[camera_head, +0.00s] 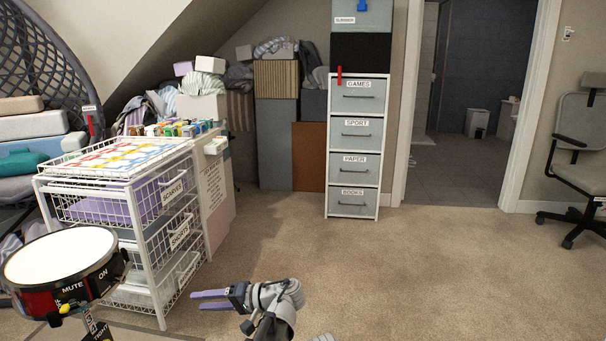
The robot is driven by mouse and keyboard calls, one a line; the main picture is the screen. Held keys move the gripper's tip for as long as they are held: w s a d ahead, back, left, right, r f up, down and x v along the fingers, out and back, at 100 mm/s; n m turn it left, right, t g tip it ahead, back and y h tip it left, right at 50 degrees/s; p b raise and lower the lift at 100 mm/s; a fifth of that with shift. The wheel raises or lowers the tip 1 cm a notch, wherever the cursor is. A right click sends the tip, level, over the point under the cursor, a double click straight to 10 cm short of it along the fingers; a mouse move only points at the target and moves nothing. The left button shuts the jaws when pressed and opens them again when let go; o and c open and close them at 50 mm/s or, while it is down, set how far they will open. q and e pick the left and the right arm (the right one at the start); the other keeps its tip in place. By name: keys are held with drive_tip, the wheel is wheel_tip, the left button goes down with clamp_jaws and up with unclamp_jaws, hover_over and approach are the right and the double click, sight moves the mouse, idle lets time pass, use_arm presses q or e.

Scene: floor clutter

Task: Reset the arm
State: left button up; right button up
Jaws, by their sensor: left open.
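My left gripper (197,300) is at the bottom of the head view, left of centre. Its two purple fingers point left and are apart, with nothing visible between them. The grey arm links behind it come up from the bottom edge. It appears in front of the carpet, to the right of the white wire basket cart (158,290). My right gripper does not show.
A red drum (60,268) stands at the lower left, beside the cart. A labelled drawer tower (356,202) stands at the back, left of an open doorway. An office chair (583,175) is at the right. Open carpet (430,265) fills the middle and right.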

use_arm(q)
drive_tip(key=s+a+f+m+g+h, duration=0.1)
drive_tip(key=s+f+h, duration=0.6)
drive_tip(key=f, duration=0.4)
drive_tip(key=s+d+f+h, duration=0.6)
drive_tip(key=d+h, duration=0.2)
drive_tip(key=s+d+r+m+g+y+p, duration=0.1)
drive_tip(key=s+d+r+m+p, duration=0.15)
drive_tip(key=d+r+p, duration=0.45)
drive_tip(key=s+d+r+m+p, duration=0.25)
drive_tip(key=d+r+p, duration=0.25)
drive_tip(key=r+p, duration=0.45)
wheel_tip(320, 180, up, 36)
drive_tip(key=p, duration=3.6)
drive_tip(key=shift+s+a+n, duration=0.35)
drive_tip(key=shift+a+n, duration=0.05)
